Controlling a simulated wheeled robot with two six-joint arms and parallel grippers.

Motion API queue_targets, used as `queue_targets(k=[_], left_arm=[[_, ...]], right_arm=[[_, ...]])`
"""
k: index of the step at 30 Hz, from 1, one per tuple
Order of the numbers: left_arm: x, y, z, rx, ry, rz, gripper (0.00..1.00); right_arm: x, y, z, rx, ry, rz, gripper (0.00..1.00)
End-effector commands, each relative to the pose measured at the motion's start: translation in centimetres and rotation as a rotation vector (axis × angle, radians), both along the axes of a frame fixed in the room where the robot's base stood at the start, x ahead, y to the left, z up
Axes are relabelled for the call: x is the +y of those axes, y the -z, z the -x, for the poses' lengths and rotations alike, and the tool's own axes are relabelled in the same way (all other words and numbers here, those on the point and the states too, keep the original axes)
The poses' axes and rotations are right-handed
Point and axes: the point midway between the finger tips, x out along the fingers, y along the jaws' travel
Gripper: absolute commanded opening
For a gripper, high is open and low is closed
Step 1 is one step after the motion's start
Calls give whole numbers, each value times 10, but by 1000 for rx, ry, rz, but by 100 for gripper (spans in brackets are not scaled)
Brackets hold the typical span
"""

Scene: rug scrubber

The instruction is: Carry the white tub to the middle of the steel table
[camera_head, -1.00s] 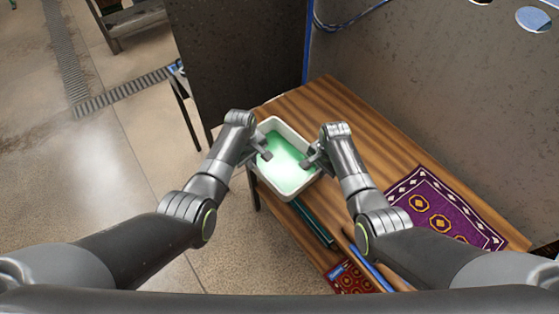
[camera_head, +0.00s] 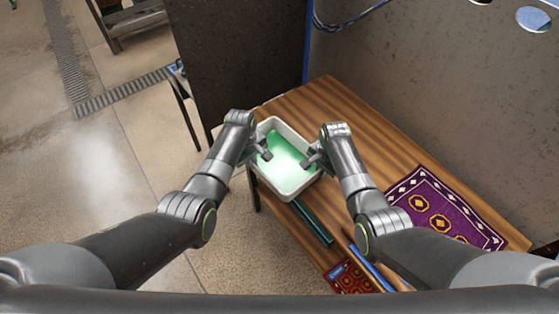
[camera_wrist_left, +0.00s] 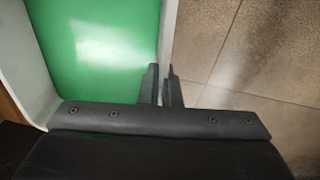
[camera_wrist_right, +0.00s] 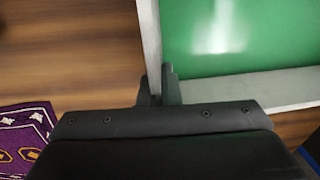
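The white tub (camera_head: 269,124) holds green liquid and sits at the near left end of a brown wooden table (camera_head: 330,100), seen in the head view. My left gripper (camera_head: 262,151) is at its left wall; in the left wrist view the wall (camera_wrist_left: 168,38) runs between the close fingers (camera_wrist_left: 162,85). My right gripper (camera_head: 312,161) is at its right wall; in the right wrist view the wall (camera_wrist_right: 150,35) runs between the close fingers (camera_wrist_right: 156,85). Both look shut on the walls. I cannot tell whether the tub is lifted. I cannot clearly identify the steel table.
A purple patterned rug (camera_head: 440,208) lies on the wooden table at right. A dark green long item (camera_head: 312,222) and a red patterned piece (camera_head: 350,279) are low at the table's near side. Large grey panels (camera_head: 430,85) stand behind. Open floor (camera_head: 90,180) lies left.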

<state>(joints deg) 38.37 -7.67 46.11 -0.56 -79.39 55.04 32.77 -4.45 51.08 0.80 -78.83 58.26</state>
Motion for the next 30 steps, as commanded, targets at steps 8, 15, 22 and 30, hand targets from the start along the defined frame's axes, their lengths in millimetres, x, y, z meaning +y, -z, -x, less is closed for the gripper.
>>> queue_targets(k=[8, 15, 22, 30], left_arm=[[-1, -1, -1, -1, 1, 1, 0], [-1, -7, -1, -2, 1, 1, 0], [-1, -24, -1, -3, 1, 2, 0], [-1, -46, -1, -3, 1, 2, 0]], right_arm=[[1, -1, -1, -1, 0, -1, 0], [1, -8, -1, -2, 0, -2, 0], [1, -24, -1, -2, -1, -2, 0], [1, -46, -1, -2, -1, -2, 0]])
